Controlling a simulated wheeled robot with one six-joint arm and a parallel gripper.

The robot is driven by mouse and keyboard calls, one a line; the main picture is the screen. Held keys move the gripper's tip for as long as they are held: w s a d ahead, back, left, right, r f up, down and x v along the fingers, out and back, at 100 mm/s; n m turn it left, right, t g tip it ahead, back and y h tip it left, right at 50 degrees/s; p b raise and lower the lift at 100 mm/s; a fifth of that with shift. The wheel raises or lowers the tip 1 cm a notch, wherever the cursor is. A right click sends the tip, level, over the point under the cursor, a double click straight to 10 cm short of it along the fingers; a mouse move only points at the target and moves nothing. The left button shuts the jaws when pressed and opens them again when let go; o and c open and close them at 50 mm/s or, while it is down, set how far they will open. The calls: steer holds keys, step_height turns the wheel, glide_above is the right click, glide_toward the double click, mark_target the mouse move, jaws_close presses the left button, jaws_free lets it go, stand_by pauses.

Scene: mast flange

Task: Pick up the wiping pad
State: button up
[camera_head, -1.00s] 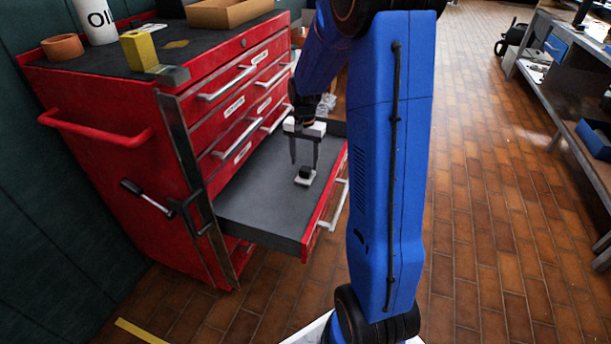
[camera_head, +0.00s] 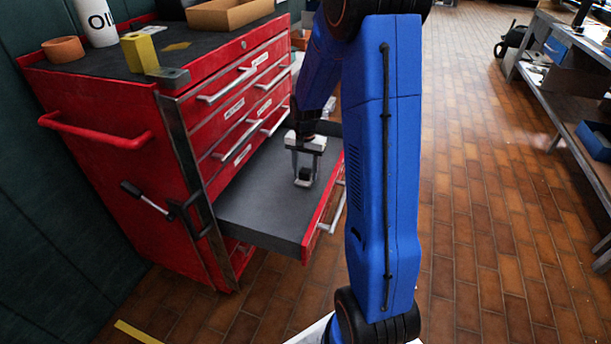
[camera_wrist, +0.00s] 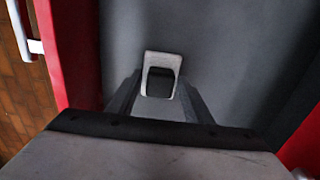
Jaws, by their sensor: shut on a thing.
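The wiping pad (camera_head: 304,180) is a small light-grey block with a black grip on top. It is in the open drawer of the red cabinet, near the drawer's front. My gripper (camera_head: 305,172) reaches down over the pad with one finger on each side and is shut on its black grip. In the wrist view the pad (camera_wrist: 162,60) shows as a pale rim around the dark grip, between my fingertips (camera_wrist: 160,84). I cannot tell whether its underside touches the drawer floor.
The open drawer (camera_head: 255,205) has a bare grey floor and a red front with a white handle (camera_head: 333,213). Closed drawers rise behind it. A yellow block (camera_head: 139,53), a white can (camera_head: 97,20) and a cardboard tray (camera_head: 228,13) stand on the cabinet top. A bench stands far right.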

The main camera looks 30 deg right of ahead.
mark_target(305, 170)
step_height(305, 170, up, 10)
stand_by(0.6)
steer(key=shift+o, duration=0.5)
